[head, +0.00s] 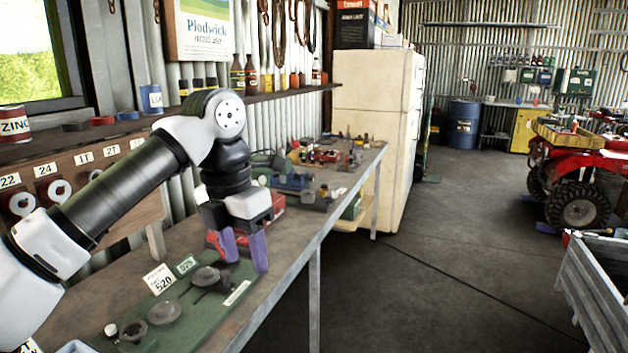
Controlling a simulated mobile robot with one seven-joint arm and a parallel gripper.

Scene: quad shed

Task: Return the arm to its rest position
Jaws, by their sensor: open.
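My gripper (246,262) hangs pointing down over the workbench (284,258), near its front edge. Its two purple fingers are apart, and I see nothing held between them. My arm reaches in from the lower left, bends at a black and white joint, and drops to the gripper. A green mat (205,318) with round dark metal parts lies just below and in front of the fingers. A small red object shows behind the left finger and is partly hidden.
Number cards (158,279) stand at the mat's back edge. Tools and a vise-like item (290,181) crowd the bench farther back. A shelf with bottles (251,76) runs along the wall. A cream fridge (376,110) stands past the bench. Floor (450,250) to the right is clear, before a red quad (585,180).

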